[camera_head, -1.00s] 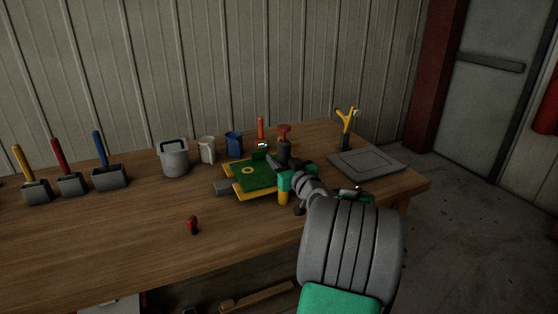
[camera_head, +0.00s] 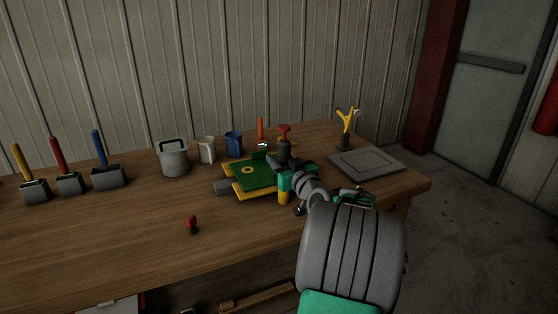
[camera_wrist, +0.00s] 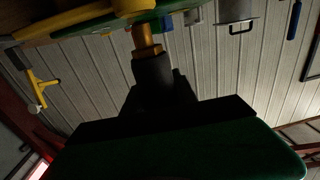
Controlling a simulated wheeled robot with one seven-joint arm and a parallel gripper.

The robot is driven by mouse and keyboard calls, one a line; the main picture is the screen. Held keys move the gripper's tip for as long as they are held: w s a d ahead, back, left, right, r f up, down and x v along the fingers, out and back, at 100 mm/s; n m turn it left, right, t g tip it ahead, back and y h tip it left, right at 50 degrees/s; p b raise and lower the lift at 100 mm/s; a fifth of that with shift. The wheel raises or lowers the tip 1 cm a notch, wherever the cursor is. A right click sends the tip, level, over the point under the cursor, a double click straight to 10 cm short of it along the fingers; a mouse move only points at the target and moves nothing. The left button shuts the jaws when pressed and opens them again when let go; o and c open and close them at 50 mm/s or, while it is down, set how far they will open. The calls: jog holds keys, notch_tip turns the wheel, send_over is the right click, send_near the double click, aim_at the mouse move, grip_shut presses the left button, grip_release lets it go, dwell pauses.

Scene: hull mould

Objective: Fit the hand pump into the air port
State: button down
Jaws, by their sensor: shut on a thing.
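The hand pump (camera_head: 284,151) has a dark upright body and a red handle on top. It stands at the right edge of the green and yellow mould (camera_head: 250,178) on the bench. My gripper (camera_head: 277,162) is shut on the pump. In the wrist view, which is upside down, the pump's black body (camera_wrist: 152,73) ends in a brass-coloured nozzle (camera_wrist: 144,38) that points at the mould (camera_wrist: 90,18). The air port is hidden or too small to make out. I cannot tell whether the nozzle is in it.
A grey bucket (camera_head: 174,159), a white cup (camera_head: 207,150) and a blue cup (camera_head: 234,143) stand behind the mould. A grey plate (camera_head: 366,163) and a yellow forked tool (camera_head: 346,125) are to the right.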

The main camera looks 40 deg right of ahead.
jog(key=shift+f+b, duration=1.45)
jog(key=shift+b, duration=0.35)
jog(key=c, duration=0.9)
grip_release()
jog(key=shift+s, duration=0.1)
jog(key=shift+s, duration=0.4)
jog(key=v, duration=0.7)
jog(key=shift+w+a, duration=0.1)
